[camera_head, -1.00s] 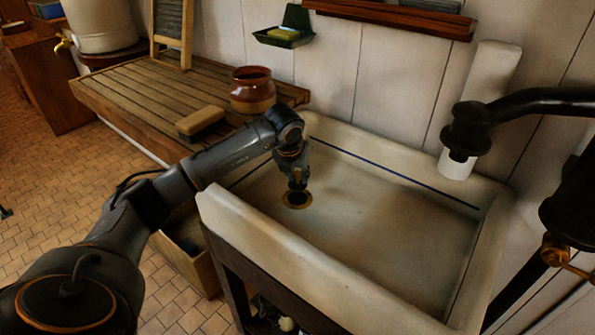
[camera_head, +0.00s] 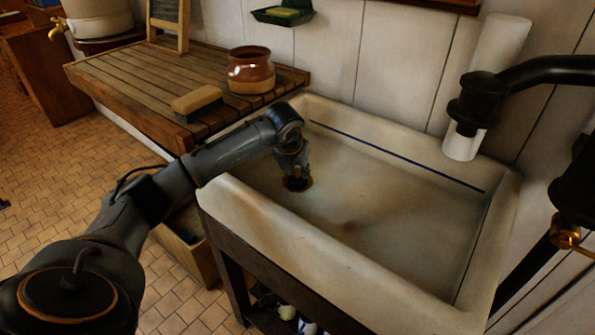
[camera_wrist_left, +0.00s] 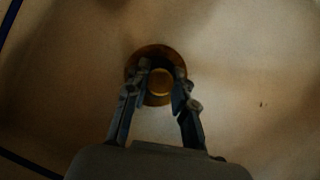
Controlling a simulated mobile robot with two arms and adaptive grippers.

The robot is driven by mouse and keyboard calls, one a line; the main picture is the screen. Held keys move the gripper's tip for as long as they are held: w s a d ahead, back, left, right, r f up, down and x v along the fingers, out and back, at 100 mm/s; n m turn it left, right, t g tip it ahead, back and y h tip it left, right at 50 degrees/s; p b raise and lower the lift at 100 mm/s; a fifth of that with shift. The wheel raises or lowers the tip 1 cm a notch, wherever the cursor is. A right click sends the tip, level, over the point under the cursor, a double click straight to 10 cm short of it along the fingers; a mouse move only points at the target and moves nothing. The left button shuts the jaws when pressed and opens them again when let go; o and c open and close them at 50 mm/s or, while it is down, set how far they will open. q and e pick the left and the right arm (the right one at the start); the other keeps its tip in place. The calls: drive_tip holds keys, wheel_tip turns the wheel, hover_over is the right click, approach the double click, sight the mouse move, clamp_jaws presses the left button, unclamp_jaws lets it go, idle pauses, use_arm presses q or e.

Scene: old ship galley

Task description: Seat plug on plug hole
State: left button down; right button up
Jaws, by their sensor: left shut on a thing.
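The plug hole (camera_head: 309,184) is a brass-rimmed dark round opening in the floor of the pale sink (camera_head: 420,235), near its left end. My left gripper (camera_head: 297,180) reaches down over it and hides most of it in the head view. In the left wrist view its fingers (camera_wrist_left: 161,88) are shut on the plug (camera_wrist_left: 160,83), a small brass-coloured round piece. The brass rim of the plug hole (camera_wrist_left: 150,49) shows around and behind the plug. I cannot tell whether the plug is touching the hole. My right gripper is not in view.
The sink walls (camera_head: 300,258) stand around my left gripper. A slatted wooden drainboard (camera_head: 130,88) at the left holds a brown jar (camera_head: 250,72) and a brush (camera_head: 196,100). A black pipe (camera_head: 550,71) and a white cylinder (camera_head: 497,50) are at the right. The sink floor is otherwise clear.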

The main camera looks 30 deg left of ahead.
use_arm(q)
drive_tip(key=shift+f+b, duration=0.8)
drive_tip(key=shift+f, duration=0.15)
idle(0.4)
drive_tip(key=c, duration=1)
unclamp_jaws()
drive_tip(key=shift+c, duration=0.2)
drive_tip(key=shift+s+r, duration=0.1)
drive_tip(key=shift+r, duration=0.2)
drive_tip(key=v, duration=1.1)
drive_tip(key=shift+r, duration=0.25)
